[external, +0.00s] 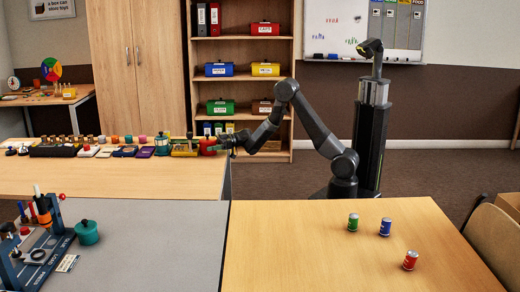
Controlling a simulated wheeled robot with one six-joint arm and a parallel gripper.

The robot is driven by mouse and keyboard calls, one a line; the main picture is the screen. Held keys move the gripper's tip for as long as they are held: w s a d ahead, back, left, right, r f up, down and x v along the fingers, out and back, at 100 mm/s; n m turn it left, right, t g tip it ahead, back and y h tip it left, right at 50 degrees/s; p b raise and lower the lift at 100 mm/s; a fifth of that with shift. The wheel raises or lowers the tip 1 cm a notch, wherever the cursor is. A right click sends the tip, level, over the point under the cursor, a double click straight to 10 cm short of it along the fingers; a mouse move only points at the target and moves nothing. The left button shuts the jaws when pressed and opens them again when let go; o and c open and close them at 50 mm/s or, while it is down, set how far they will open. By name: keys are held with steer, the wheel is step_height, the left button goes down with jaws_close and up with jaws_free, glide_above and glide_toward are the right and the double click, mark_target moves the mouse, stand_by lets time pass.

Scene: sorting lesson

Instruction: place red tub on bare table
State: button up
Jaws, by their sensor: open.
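The red tub (207,147), a small round pot with a dark knob on its lid, stands at the right end of a row of objects on the back left wooden table (110,180). My gripper (221,146) is at the tub's right side, with its jaws open. Whether the fingers touch the tub or reach around it is too small to tell. A light wooden table (300,250) fills the front right; its left and middle parts are bare.
A grey table (170,240) holds a rack (40,245) and a teal tub (87,232). A chair (492,235) stands at right.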

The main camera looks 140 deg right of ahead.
steer(key=p+v, duration=0.1)
steer(key=v, duration=1.1)
steer(key=shift+f+p, duration=0.2)
steer(key=shift+p, duration=0.1)
steer(key=shift+o, duration=0.4)
steer(key=shift+s+a, duration=0.1)
steer(key=shift+s, duration=0.4)
